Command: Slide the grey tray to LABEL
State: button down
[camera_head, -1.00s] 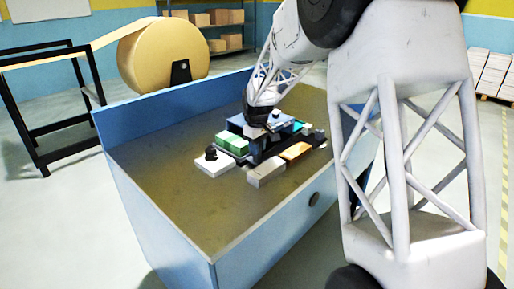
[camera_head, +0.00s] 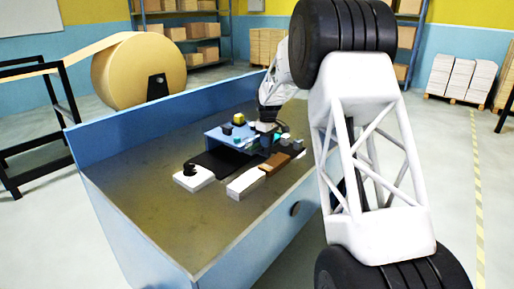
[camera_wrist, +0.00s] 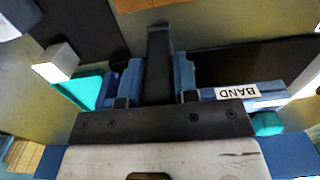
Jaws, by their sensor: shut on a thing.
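My gripper (camera_head: 264,127) is over the far right part of the work surface, at the blue platform (camera_head: 222,136). In the wrist view my gripper (camera_wrist: 154,92) is shut on a dark upright piece (camera_wrist: 158,50) between its fingers. I cannot tell whether this piece belongs to the grey tray, which I cannot single out; the arm and gripper cover part of that area. A plate reading BAND (camera_wrist: 237,92) lies upside down in the picture, right of the fingers. I see no LABEL lettering. A black strip (camera_head: 215,163) lies bare left of the gripper.
A whitish bar (camera_head: 246,183) and a brown bar (camera_head: 277,161) lie along the front. Teal pieces (camera_wrist: 84,91) flank the gripper. The bench's left part (camera_head: 140,185) is clear.

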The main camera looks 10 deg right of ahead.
jog(key=shift+w+d, duration=1.3)
jog(key=shift+d, duration=0.05)
jog(key=shift+r, duration=0.1)
jog(key=c, duration=0.9)
grip_release()
jog(key=shift+r, duration=3.85)
